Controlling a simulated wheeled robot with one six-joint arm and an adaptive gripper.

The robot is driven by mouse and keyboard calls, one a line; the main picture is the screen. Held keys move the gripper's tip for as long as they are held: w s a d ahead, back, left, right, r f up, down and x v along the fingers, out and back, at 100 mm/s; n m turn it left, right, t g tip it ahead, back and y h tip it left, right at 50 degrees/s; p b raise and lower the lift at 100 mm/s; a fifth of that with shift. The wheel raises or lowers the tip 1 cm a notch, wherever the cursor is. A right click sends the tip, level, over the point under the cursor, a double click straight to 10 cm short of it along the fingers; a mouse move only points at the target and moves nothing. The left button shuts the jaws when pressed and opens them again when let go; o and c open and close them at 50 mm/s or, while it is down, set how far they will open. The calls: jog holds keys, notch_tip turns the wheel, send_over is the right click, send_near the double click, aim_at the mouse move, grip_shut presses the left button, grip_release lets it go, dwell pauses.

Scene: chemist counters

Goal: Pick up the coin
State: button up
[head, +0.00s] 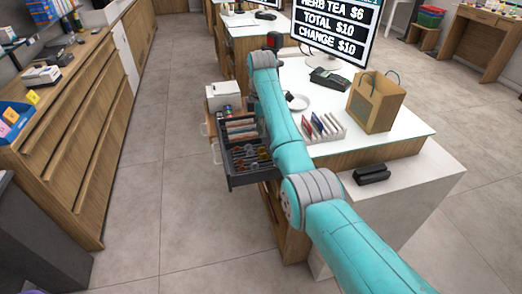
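An open dark cash drawer (228,183) juts out from the left side of the counter. Its front compartments hold small coin-like pieces (250,157), too small to tell apart. Its rear slots hold upright notes (240,128). A white round dish (299,103) lies on the counter, partly behind my teal arm, with a small dark shape beside it that I cannot identify. My arm reaches from the lower right across the counter, with its wrist end beyond the drawer. My gripper's fingers are not visible, so I cannot see whether they hold anything.
A white counter (400,134) carries a brown paper bag (375,101), a card rack (323,128), a card terminal (329,79) and a screen (335,28) reading "CHANGE $10". A black case (372,174) sits on the near ledge. Open floor (170,190) lies left of the drawer.

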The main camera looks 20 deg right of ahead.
aim_at(262, 151)
jog(key=shift+f, duration=4)
grip_shut()
